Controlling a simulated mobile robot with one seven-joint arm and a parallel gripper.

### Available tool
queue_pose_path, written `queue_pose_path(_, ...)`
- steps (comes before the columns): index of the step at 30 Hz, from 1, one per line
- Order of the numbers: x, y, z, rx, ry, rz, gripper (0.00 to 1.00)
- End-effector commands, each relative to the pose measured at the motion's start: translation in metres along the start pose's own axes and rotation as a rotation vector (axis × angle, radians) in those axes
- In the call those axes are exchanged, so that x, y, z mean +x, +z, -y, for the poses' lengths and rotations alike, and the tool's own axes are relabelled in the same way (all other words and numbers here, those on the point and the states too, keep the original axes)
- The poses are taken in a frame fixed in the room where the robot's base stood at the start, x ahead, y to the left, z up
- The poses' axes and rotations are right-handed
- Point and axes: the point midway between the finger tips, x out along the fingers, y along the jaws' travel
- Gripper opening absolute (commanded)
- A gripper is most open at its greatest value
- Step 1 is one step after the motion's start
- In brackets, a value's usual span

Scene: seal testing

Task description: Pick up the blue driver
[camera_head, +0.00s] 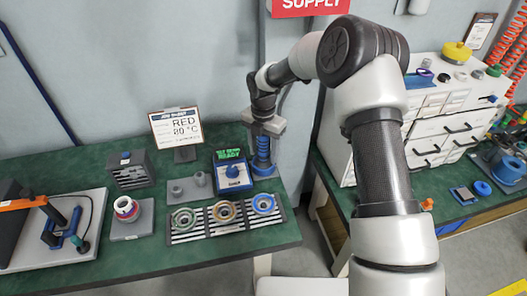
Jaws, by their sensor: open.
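A blue upright tool with a dark ribbed body (262,152), which looks like the blue driver, stands on a blue base (264,173) at the back right of the green table. My gripper (264,130) points down over its top, with the jaws open around or just above its upper end. I cannot tell whether the fingers touch it. The top of the tool is partly hidden by my gripper.
A small blue-and-white device with a green display (232,172) stands close to the left. A rack with several rings (225,216) lies in front. A sign (176,128) and a grey block (131,170) stand further left, and a white drawer cabinet (425,135) at right.

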Motion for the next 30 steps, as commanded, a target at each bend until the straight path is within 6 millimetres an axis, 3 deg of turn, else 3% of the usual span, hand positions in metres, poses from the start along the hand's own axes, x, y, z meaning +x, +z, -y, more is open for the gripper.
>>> queue_pose_path(4,-0.001,0.0,0.0,0.0,0.0,0.001,0.54)
queue_pose_path(13,-0.001,0.0,0.0,0.0,0.001,0.001,0.04)
queue_pose_path(22,-0.008,0.001,-0.001,0.001,0.004,0.004,0.04)
queue_pose_path(30,-0.057,0.002,-0.001,0.002,0.005,0.005,0.04)
